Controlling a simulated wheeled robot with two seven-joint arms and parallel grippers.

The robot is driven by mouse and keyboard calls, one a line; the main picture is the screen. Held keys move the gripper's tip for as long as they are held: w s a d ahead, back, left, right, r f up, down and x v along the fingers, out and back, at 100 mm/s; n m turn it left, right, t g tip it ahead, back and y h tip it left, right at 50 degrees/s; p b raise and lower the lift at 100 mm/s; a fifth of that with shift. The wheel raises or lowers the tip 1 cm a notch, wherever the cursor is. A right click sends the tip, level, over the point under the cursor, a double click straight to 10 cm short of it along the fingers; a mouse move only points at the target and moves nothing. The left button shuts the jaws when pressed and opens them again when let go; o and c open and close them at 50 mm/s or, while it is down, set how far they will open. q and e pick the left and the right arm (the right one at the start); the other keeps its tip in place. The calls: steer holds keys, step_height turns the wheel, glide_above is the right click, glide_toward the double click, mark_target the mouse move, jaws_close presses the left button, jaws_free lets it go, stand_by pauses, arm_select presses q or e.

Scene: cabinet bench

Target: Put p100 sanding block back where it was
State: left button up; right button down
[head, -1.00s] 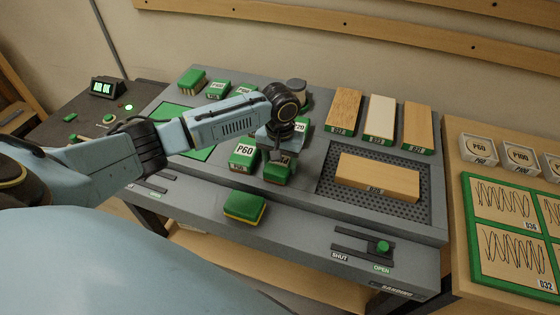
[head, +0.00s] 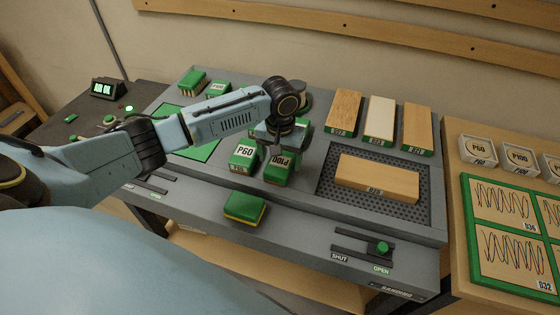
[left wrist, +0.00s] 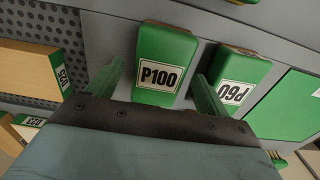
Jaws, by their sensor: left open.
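The P100 sanding block (head: 278,169), green with a white label, sits on the grey bench beside the P60 block (head: 244,155). In the left wrist view the P100 block (left wrist: 164,65) lies ahead between the finger tips, with the P60 block (left wrist: 238,75) to its right. My left gripper (head: 277,148) is open just behind and above the P100 block; its fingers also show in the left wrist view (left wrist: 158,88), one on each side of the block's near end. Whether they touch it I cannot tell. My right gripper is not in view.
A perforated recess (head: 325,194) with a wooden block (head: 378,178) lies to the right. Several labelled wooden blocks stand behind it. A green and yellow block (head: 244,208) sits in front. A slider with a green knob (head: 383,247) is at the front edge.

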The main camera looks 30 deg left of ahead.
mark_target(280, 162)
arm_select(q)
step_height(280, 162, up, 10)
steer(key=p, duration=0.1)
stand_by(0.4)
